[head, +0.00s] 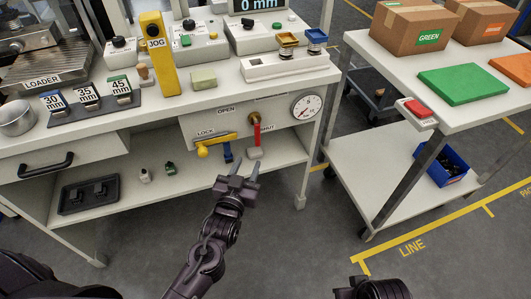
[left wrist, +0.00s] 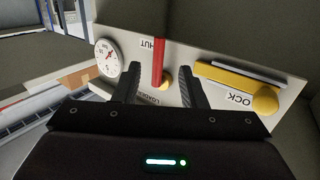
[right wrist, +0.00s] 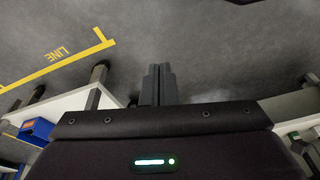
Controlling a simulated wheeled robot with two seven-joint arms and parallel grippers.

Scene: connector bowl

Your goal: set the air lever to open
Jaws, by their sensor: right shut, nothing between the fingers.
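The red air lever (head: 257,133) hangs down from a brass pivot on the front panel (head: 190,125), beside the SHUT label. The OPEN label is up and left of the pivot. My left gripper (head: 241,168) is below and in front of the panel. In the left wrist view the left gripper (left wrist: 160,76) is open, and the red lever (left wrist: 158,58) shows between its fingertips; I cannot tell whether they touch it. My right gripper (right wrist: 157,72) is shut and empty over the floor, away from the panel.
A yellow lock lever (head: 215,140) sits left of the red lever, with a blue part below it. A round gauge (head: 306,107) is at the panel's right. A lower shelf (head: 120,205) runs underneath.

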